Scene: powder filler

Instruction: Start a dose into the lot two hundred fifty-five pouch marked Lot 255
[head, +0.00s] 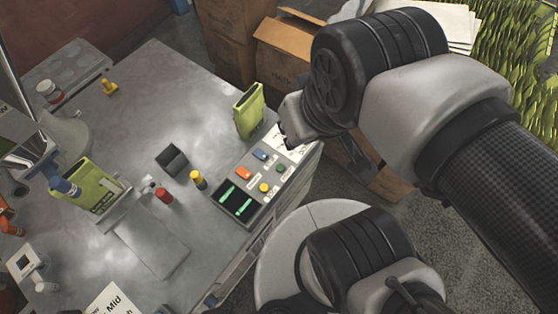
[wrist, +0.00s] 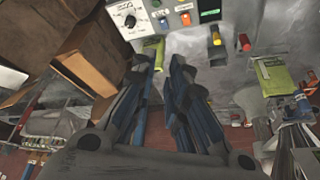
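A yellow knob (head: 198,180) and a red knob (head: 164,195) stand left of the panel, near a small dark open box (head: 172,159). A metal plate (head: 155,240) lies in front. Cardboard boxes (head: 285,50) stand beyond the table. The table's back middle is clear.

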